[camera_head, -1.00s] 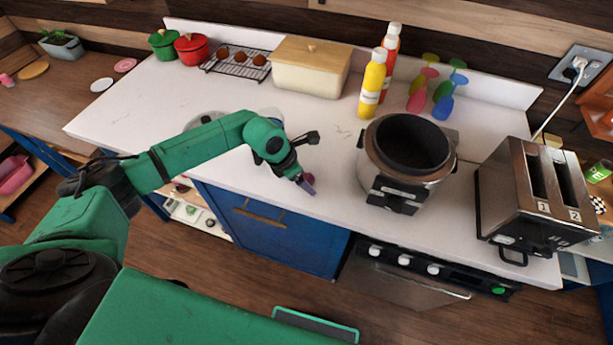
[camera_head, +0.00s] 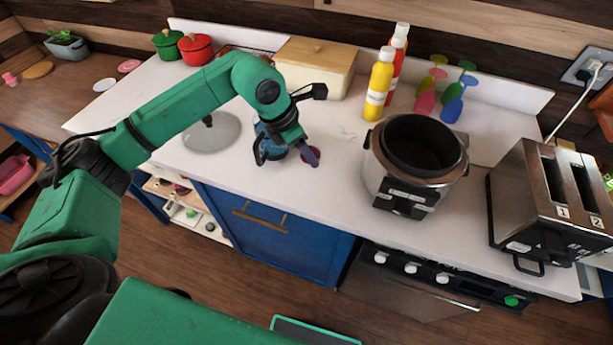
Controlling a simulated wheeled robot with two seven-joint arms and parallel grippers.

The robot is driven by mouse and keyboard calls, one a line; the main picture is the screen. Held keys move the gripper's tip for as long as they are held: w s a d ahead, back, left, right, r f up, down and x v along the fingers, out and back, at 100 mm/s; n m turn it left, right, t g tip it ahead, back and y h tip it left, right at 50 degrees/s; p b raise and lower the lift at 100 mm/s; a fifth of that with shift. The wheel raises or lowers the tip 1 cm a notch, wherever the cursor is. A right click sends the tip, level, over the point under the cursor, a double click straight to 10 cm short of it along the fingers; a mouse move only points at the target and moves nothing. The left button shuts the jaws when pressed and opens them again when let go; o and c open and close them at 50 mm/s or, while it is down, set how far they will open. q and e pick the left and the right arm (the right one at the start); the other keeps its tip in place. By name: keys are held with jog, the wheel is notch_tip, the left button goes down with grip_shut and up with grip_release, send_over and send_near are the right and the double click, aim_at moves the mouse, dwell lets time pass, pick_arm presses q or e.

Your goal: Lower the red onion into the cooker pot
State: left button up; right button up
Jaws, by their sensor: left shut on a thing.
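The cooker pot (camera_head: 375,165) stands open on the white counter right of centre, with a dark, empty-looking inside. My left gripper (camera_head: 311,156) is over the counter to the left of the pot, apart from it. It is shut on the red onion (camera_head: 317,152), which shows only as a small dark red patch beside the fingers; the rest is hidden. How high the onion is above the counter is hard to tell. My right gripper is not in view.
A toaster (camera_head: 548,190) stands right of the cooker. Yellow (camera_head: 379,85) and red (camera_head: 400,48) bottles stand behind it. A glass lid (camera_head: 210,135) lies left of my gripper. A cream bread box (camera_head: 315,65) and green (camera_head: 168,44) and red (camera_head: 195,49) pots stand at the back.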

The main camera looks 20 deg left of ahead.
pick_arm(q)
notch_tip(320, 180, up, 9)
jog(key=shift+d+f+b, duration=0.1)
jog(key=shift+d+b, duration=0.05)
jog(key=shift+b, duration=0.5)
jog(key=w+d+r+p, duration=0.2)
jog(key=w+d+p, duration=0.15)
jog(key=d, duration=0.35)
jog(key=w+d+r+p, duration=0.2)
jog(key=d+r+p, duration=0.15)
jog(key=d, duration=0.45)
jog(key=w+d+f, duration=0.3)
jog(key=d+f, duration=0.2)
jog(key=d, duration=0.3)
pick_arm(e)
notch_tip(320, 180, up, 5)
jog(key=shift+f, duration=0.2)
pick_arm(q)
jog(key=shift+w+d, duration=0.2)
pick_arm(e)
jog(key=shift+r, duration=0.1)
